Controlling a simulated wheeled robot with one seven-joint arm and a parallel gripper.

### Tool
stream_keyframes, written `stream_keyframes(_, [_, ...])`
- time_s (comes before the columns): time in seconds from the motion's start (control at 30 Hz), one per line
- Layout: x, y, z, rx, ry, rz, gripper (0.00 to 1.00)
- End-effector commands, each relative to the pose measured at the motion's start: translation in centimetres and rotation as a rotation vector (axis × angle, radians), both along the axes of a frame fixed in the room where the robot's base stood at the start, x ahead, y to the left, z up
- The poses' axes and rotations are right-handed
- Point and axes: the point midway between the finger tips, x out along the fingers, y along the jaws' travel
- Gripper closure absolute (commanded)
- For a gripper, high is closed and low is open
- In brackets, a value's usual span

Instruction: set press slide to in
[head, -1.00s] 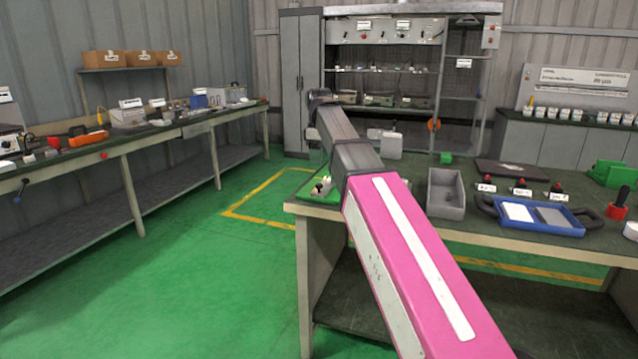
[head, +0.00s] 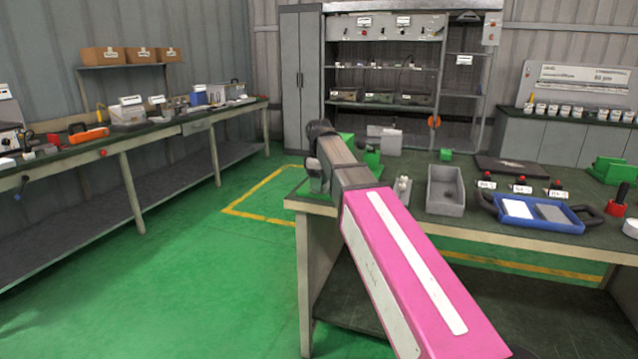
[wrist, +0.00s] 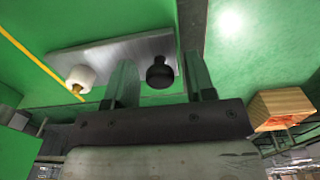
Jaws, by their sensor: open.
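The green press (head: 345,143) stands at the near left end of the workbench, largely hidden behind my arm. In the wrist view a grey metal plate (wrist: 138,52) lies on a green surface. A white knob (wrist: 80,77) on a brass stem is at its left and a black round knob (wrist: 160,74) at its right. I cannot tell for sure which part is the slide. My gripper (wrist: 159,58) is open, with the black knob between its two fingers in the picture. I cannot tell whether either finger touches it. The head view hides the fingertips.
On the workbench (head: 480,224), a grey tray (head: 446,190) and a blue tray (head: 540,215) sit right of my arm, with red-topped switches behind. The wrist view shows a wooden block (wrist: 280,108) at right. Open green floor (head: 220,270) lies left of the bench.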

Motion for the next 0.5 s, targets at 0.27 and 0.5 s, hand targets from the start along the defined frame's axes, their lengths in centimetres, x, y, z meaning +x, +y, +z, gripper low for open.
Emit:
stream_keyframes(0.27, [0.00,0.00,0.03,0.000,0.000,0.000,0.89])
stream_keyframes(0.5, [0.54,-0.14,0.07,0.000,0.000,-0.001,1.00])
